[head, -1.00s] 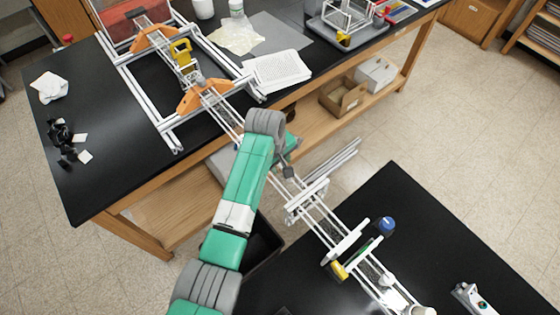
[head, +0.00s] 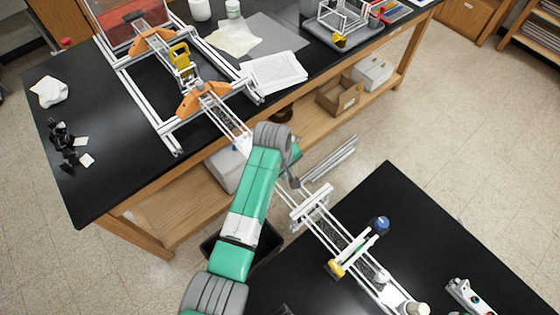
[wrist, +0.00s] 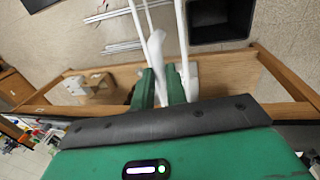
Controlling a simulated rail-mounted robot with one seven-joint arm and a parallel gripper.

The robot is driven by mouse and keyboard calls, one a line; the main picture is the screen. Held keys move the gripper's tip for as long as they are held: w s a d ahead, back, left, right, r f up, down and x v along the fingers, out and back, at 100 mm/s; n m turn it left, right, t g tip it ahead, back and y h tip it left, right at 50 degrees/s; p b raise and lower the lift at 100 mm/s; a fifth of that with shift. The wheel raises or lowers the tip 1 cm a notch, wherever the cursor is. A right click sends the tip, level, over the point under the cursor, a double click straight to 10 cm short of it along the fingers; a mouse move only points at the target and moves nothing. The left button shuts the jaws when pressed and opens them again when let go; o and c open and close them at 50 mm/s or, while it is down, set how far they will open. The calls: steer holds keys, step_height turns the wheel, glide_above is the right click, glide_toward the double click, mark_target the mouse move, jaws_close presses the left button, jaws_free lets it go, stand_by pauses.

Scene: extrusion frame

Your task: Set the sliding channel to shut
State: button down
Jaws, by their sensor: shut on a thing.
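My gripper (wrist: 161,76) shows in the wrist view as two green fingers close together. They are shut on a pale, slender piece (wrist: 156,47) that rises between them. It appears to be part of the sliding channel, but its full shape is hidden. In the head view, long pale rails (head: 335,232) run from the back bench, under my arm, to the front bench, with a white crosspiece (head: 311,204) across them. My arm covers the middle of the rails, and my fingertips are hidden there. I cannot tell the channel's exact position.
The black back bench (head: 105,160) carries a pale frame with orange brackets (head: 204,99) and a yellow part (head: 180,58). On the front bench (head: 440,220) are a blue knob (head: 380,223) and a yellow piece (head: 337,268). Floor shows between the benches; a dark bin (wrist: 222,20) stands there.

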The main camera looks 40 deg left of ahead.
steer(key=c, duration=1.4)
jaws_free()
steer(key=shift+d, duration=0.25)
step_height(320, 180, up, 8)
steer(key=s, duration=0.1)
steer(key=shift+s+f, duration=0.15)
steer(key=shift+s, duration=0.1)
steer(key=shift+a, duration=0.1)
